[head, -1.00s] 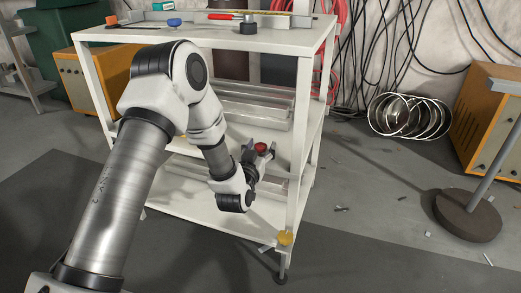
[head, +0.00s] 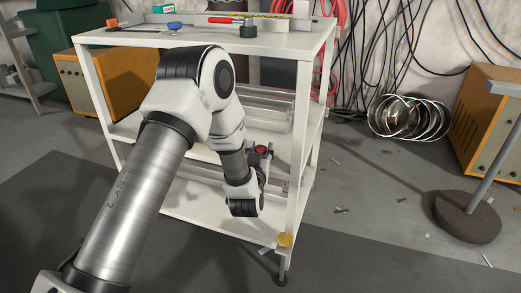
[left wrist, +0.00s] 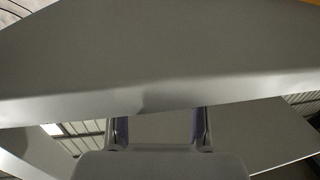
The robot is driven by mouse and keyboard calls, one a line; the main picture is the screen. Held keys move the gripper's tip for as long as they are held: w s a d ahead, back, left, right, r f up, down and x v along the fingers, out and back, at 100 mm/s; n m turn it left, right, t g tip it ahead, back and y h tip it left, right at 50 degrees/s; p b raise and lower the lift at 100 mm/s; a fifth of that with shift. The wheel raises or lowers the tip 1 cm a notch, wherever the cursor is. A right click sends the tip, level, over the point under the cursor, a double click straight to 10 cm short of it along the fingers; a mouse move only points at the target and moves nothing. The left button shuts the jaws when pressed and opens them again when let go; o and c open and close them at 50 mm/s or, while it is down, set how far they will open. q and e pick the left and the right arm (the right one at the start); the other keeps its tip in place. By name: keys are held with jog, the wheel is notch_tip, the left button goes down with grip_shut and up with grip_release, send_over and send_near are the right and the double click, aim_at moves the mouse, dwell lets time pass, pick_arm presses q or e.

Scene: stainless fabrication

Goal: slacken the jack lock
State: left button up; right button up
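My left arm reaches across the head view to the white shelf unit (head: 200,40). My left gripper (head: 266,153) is at its lower shelves, beside the front right post. In the left wrist view its two fingers (left wrist: 160,128) stand apart with no object visible between them. A small red round part (head: 261,149) shows at the gripper; I cannot tell whether they touch. A yellow knob-like part (head: 285,240) sits at the unit's lower front right corner, above a dark foot (head: 281,279). I cannot tell which part is the jack lock. My right gripper is not in view.
A broad grey panel (left wrist: 160,55) fills much of the left wrist view, close to the fingers. The top shelf holds a red-handled tool (head: 225,19) and a black cylinder (head: 248,28). A round stand base (head: 467,216) is at right. Floor between is mostly open, with small scraps.

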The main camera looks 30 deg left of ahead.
pick_arm(q)
jog(key=shift+o, duration=0.2)
jog(key=v, duration=1.2)
